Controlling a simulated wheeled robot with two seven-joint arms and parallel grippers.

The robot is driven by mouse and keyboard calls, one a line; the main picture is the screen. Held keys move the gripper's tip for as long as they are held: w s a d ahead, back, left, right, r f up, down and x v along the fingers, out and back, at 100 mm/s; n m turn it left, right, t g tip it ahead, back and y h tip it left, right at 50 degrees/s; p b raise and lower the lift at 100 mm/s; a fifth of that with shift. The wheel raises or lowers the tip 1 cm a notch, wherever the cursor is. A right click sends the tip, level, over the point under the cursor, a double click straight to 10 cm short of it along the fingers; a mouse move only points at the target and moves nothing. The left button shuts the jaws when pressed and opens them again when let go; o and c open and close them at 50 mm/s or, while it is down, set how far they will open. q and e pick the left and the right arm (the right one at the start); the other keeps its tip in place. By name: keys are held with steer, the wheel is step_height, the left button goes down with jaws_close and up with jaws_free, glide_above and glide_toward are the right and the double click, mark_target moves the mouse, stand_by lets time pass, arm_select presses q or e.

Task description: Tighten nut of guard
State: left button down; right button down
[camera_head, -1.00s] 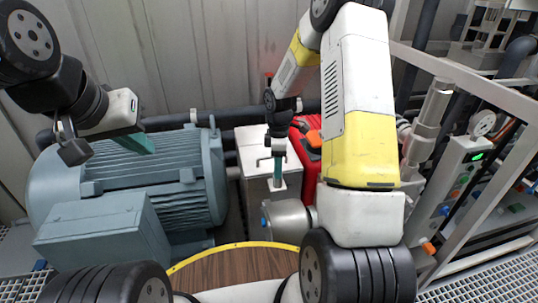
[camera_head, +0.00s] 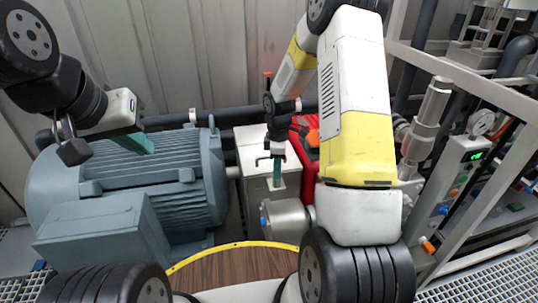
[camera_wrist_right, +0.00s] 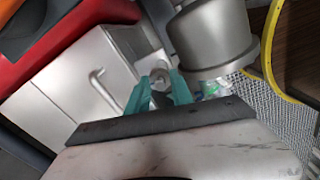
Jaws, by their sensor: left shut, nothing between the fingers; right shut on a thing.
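The guard (camera_head: 250,148) is a pale grey metal box between the blue-grey motor and the pump; it also shows in the right wrist view (camera_wrist_right: 75,75). My right gripper (camera_head: 278,182) points down at the guard's front foot. In the right wrist view its teal fingers (camera_wrist_right: 159,92) are closed around the small grey nut (camera_wrist_right: 160,76) at a flat tab beside the guard. The fingers partly hide the nut, so I cannot tell how far down it sits. My left gripper (camera_head: 142,145) is shut and empty above the motor.
The ribbed motor (camera_head: 180,185) fills the left, and a grey cylindrical pump housing (camera_wrist_right: 212,35) stands close beside the right fingers. A red case (camera_head: 302,150) is behind my right arm. A control box (camera_head: 460,165) stands at right.

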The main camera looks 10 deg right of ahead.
steer(key=m, duration=0.7)
steer(key=shift+m, duration=0.3)
steer(key=m, duration=0.3)
steer(key=shift+m, duration=2.2)
steer(key=c, duration=1.1)
jaws_free()
